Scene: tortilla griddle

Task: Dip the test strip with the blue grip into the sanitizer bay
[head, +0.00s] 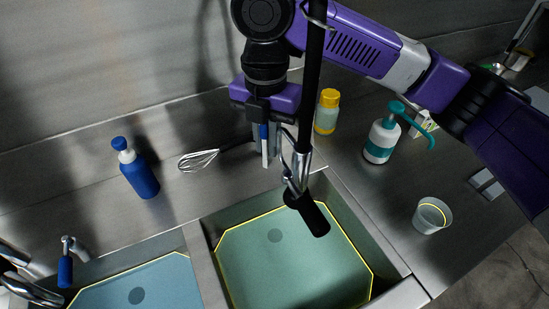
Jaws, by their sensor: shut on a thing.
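My gripper (266,150) is shut on the test strip. The strip's blue grip (264,132) shows between the fingers, and the pale strip end hangs down below it, roughly upright. The gripper appears above the steel ledge behind the sinks, up and left of the black spray nozzle. A bay of green liquid (265,275) with a yellow outline lies in front and below. A bay of blue liquid (165,290) lies to its left, partly cut off by the frame. No label shows which is the sanitizer bay. The strip appears clear of both liquids.
A hanging spray hose with black nozzle (307,213) stands close right of the gripper, over the green bay.

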